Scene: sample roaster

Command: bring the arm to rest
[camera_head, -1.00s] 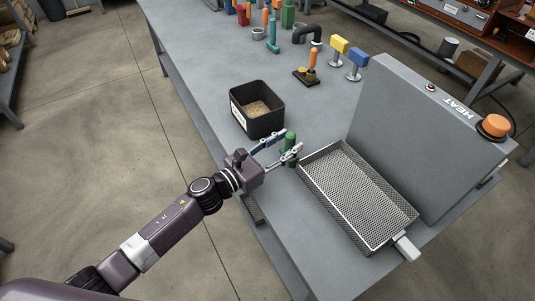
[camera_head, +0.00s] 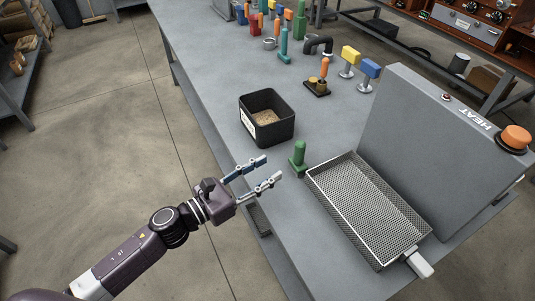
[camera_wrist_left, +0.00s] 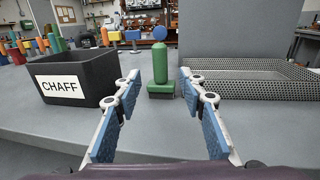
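My left gripper (camera_head: 264,174) is open and empty, just off the front edge of the workbench. Its two blue-padded fingers also show spread apart in the left wrist view (camera_wrist_left: 163,110). A green upright-handled tool (camera_head: 298,158) stands on the bench just beyond the fingertips, clear of them. In the left wrist view the green tool (camera_wrist_left: 160,70) stands between and beyond the fingers, with a dark base. My right gripper is in neither view.
A black chaff bin (camera_head: 284,128) with grainy contents stands left of the green tool. A perforated metal tray (camera_head: 325,184) lies to its right, before the grey heater panel (camera_head: 420,140). Coloured tools and a yellow block (camera_head: 350,54) stand farther back.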

